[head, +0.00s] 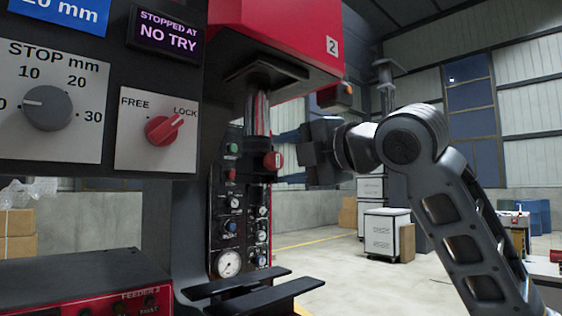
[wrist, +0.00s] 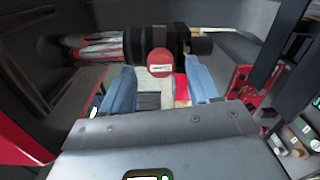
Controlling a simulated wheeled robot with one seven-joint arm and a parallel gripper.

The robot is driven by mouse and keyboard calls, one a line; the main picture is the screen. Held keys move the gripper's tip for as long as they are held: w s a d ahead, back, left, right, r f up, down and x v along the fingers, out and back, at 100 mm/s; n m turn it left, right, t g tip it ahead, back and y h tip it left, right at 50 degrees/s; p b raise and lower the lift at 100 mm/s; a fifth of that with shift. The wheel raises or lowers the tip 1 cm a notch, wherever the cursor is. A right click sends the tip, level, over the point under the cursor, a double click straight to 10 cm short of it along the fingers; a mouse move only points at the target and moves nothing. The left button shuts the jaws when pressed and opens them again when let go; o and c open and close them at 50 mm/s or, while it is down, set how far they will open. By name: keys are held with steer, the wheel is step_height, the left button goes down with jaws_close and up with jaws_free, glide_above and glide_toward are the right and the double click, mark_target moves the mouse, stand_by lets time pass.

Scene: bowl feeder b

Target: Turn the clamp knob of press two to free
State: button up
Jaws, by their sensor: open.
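The clamp knob (head: 163,129) is red, on a white plate marked FREE and LOCK on the dark panel at left in the head view. Its pointer is turned up and right, toward LOCK. Press two (head: 290,38) has a red head marked 2, right of the panel. My gripper (head: 284,158) is open in front of the press column, well right of the knob. Its two blue fingers also show in the wrist view (wrist: 160,78). A round red part (wrist: 160,62) appears between or just beyond the fingers; I cannot tell if they touch it. The clamp knob is not identifiable in the wrist view.
A grey STOP mm dial (head: 47,108) sits left of the clamp knob. A screen (head: 165,33) reads STOPPED AT NO TRY. A gauge panel (head: 228,263) stands below the press head. A feeder box (head: 70,280) is at lower left.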

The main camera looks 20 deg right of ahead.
steer(key=shift+v, duration=2.7)
